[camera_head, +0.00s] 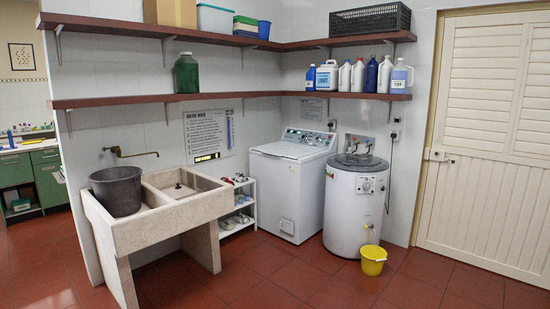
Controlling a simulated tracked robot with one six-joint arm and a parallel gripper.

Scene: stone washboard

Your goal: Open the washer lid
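The white top-loading washer (288,193) stands in the back corner, to the right of the stone sink. Its lid (290,151) lies flat and closed on top, in front of the raised control panel (308,137). My gripper is not in the head camera view, and no part of my arm shows.
A white cylindrical tank (345,211) stands close to the washer's right. A yellow bucket (373,265) sits on the floor before it. The stone sink (150,236) with a dark bucket (117,194) is on the left. Red-tiled floor (260,285) is clear in front.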

